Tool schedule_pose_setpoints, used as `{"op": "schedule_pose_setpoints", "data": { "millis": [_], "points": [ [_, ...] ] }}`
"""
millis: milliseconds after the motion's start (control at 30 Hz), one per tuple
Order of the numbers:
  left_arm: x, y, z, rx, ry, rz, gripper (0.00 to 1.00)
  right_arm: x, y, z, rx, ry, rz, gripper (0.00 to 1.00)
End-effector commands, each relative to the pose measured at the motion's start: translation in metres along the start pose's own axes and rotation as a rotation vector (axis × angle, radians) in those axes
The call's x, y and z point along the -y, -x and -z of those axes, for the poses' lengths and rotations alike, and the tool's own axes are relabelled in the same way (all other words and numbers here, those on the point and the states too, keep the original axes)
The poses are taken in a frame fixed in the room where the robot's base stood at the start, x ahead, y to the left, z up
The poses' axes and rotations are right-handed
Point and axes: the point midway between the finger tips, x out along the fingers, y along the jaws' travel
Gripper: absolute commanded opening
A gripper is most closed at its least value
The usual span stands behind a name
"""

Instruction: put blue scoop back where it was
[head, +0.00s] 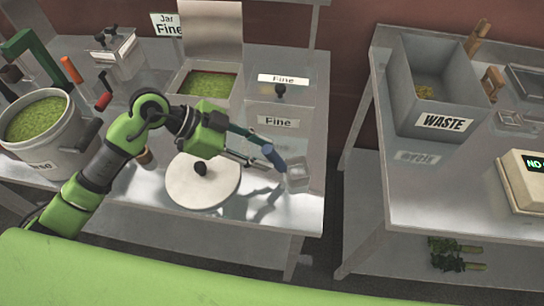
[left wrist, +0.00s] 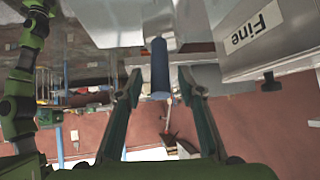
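The blue scoop has a blue handle (head: 273,157) and a clear cup (head: 298,176). The cup appears to rest near the front right corner of the left table, with the handle tilted up. My left gripper (head: 258,150) reaches over the table from the left, its fingertips near the handle's upper end. In the left wrist view the blue handle (left wrist: 160,70) lies between the two fingers (left wrist: 160,82), with a visible gap on each side. That gripper looks open. My right gripper is in neither view.
A round pale lid (head: 203,183) lies below the left arm. Behind stand an open bin of green powder (head: 208,85) and a metal "Fine" box (head: 280,103). A bucket (head: 43,122) stands left. Across a gap, the right table (head: 400,185) carries a waste bin (head: 437,95) and a scale (head: 525,180).

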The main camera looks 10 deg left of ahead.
Motion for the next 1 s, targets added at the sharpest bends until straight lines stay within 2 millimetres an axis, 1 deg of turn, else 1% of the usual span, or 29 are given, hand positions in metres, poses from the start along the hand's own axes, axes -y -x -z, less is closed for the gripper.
{"op": "schedule_pose_setpoints", "data": {
  "millis": [33,200,300,400,567,1000],
  "points": [
    [0.001,0.011,-0.003,0.004,-0.002,0.005,0.35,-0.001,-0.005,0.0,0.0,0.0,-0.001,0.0],
    [0.001,0.046,-0.002,0.003,-0.003,0.004,0.35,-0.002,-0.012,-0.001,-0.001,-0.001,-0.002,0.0],
    [0.001,0.062,-0.002,0.003,0.0,0.003,0.35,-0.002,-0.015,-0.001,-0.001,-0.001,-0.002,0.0],
    [0.0,0.072,-0.002,0.002,0.0,0.001,0.35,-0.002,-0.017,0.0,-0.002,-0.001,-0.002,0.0],
    [0.0,0.079,0.0,0.0,0.0,0.0,0.35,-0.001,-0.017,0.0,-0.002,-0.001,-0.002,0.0],
    [0.0,0.079,0.0,0.0,0.0,0.0,0.35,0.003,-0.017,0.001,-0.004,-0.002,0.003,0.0]
  ]
}}
